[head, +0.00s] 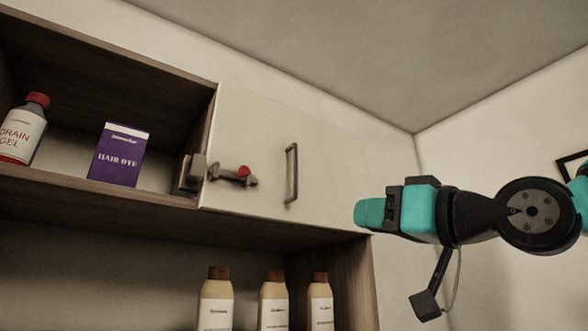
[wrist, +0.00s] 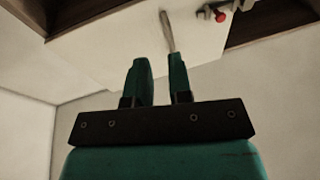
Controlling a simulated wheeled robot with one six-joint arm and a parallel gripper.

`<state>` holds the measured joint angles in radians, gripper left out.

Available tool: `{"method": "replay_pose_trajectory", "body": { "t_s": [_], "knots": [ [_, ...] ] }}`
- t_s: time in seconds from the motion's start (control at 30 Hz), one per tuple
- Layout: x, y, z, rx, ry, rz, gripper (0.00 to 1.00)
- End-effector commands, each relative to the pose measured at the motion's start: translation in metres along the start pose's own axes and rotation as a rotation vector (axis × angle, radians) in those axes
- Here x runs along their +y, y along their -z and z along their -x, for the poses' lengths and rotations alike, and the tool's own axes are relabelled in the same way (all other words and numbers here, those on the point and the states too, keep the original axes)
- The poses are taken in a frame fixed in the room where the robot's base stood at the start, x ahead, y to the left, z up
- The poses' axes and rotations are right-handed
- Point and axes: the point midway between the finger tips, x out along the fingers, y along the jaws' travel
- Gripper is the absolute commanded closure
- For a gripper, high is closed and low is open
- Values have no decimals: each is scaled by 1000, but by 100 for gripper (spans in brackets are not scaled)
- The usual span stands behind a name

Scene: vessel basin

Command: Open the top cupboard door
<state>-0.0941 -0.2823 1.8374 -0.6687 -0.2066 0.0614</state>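The white top cupboard door (head: 262,145) is shut. Its upright grey bar handle (head: 291,173) is on the right part of the door. A dark latch with a red knob (head: 236,174) sits at the door's lower left, reaching the cupboard's side panel. My gripper (head: 360,213) is to the right of the handle and lower, apart from it. In the wrist view its two teal fingers (wrist: 160,68) are apart with nothing between them. The handle (wrist: 168,32) shows there just beyond the right finger's tip, and the red knob (wrist: 220,17) farther right.
An open shelf left of the door holds a red-capped drain gel bottle (head: 22,130) and a purple hair dye box (head: 117,157). Several brown-capped bottles (head: 272,302) stand below. A picture frame (head: 572,166) hangs on the right wall. Space before the door is clear.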

Motion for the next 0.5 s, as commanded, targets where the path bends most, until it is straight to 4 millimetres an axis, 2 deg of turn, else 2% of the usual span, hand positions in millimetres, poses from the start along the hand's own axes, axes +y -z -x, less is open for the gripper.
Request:
{"method": "replay_pose_trajectory", "body": {
  "t_s": [0.03,0.13,0.27,0.5],
  "knots": [
    [-2,26,-1,71,8,19,80],
    [-6,54,-2,155,25,38,80],
    [-8,65,-14,177,33,40,80],
    [-11,75,-64,172,33,39,80]
  ]
}}
